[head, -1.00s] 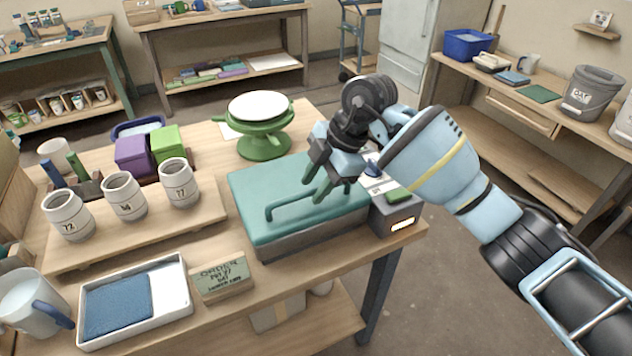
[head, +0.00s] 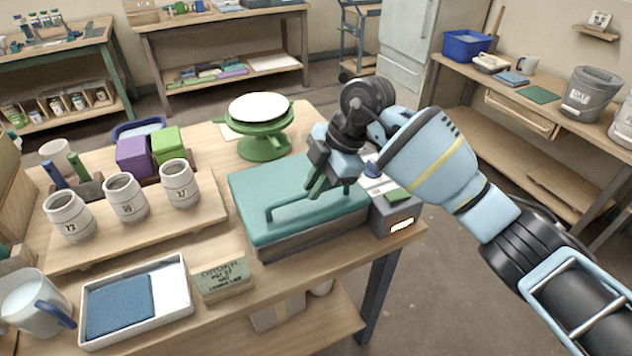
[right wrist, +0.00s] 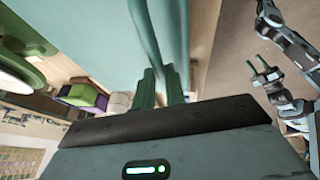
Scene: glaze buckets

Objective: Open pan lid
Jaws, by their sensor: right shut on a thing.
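The pan is a grey box-like vessel (head: 300,240) with a flat teal lid (head: 275,185) lying on it, at the table's front right. A teal bar handle (head: 290,208) stands along the lid's near side. My right gripper (head: 319,187) reaches in from the right and is shut on the handle near its right end. The right wrist view shows the handle (right wrist: 158,35) between its green fingers (right wrist: 160,88). My left gripper shows small at the right of that view (right wrist: 260,66), its fingers apart and empty. It is outside the head view.
A grey box (head: 396,217) stands right beside the pan. A green turntable stand (head: 264,146) is behind it. Several cups, with one cup (head: 180,183) nearest the pan, stand on a board at left. A small sign (head: 222,279) and a white tray (head: 180,288) lie in front.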

